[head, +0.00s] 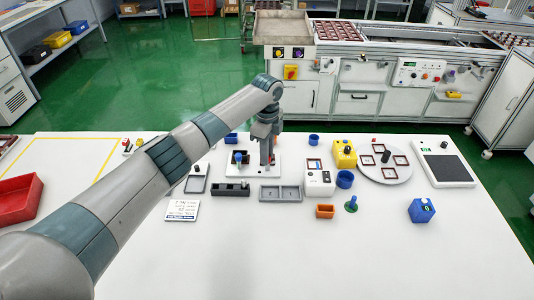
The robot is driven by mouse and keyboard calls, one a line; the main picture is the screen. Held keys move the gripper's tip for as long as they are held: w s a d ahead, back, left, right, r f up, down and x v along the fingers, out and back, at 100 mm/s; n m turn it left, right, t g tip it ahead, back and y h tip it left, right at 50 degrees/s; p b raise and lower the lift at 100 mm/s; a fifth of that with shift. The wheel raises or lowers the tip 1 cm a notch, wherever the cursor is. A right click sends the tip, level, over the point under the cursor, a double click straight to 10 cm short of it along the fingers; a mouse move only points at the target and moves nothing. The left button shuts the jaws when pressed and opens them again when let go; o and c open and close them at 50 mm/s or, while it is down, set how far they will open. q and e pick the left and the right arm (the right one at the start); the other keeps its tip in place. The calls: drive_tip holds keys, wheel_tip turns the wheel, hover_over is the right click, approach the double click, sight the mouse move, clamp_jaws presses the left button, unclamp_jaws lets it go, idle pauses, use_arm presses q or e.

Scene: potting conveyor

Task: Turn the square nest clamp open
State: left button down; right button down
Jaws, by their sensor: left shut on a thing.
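A white base plate (258,172) on the table carries a small dark square nest (240,157) with a blue-topped part (238,158) in it. My left gripper (267,163) points straight down over the right part of this plate, just right of the nest. It is shut on the square nest clamp, which is mostly hidden behind the fingers, so its angle cannot be told. My right gripper is not in view.
Behind the gripper is a blue cup (231,138). In front lie a black block (231,190) and a grey two-part tray (281,194). To the right are a white box (319,183), a yellow device (344,153) and a round plate (384,175).

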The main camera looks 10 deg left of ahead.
use_arm(q)
drive_tip(key=shift+w+r, duration=0.1)
idle(0.3)
drive_tip(key=c, duration=1.6)
unclamp_jaws()
drive_tip(key=shift+r+b, duration=0.3)
drive_tip(key=shift+r, duration=0.4)
drive_tip(key=shift+r+b, duration=1.85)
drive_tip(key=shift+r, duration=6.15)
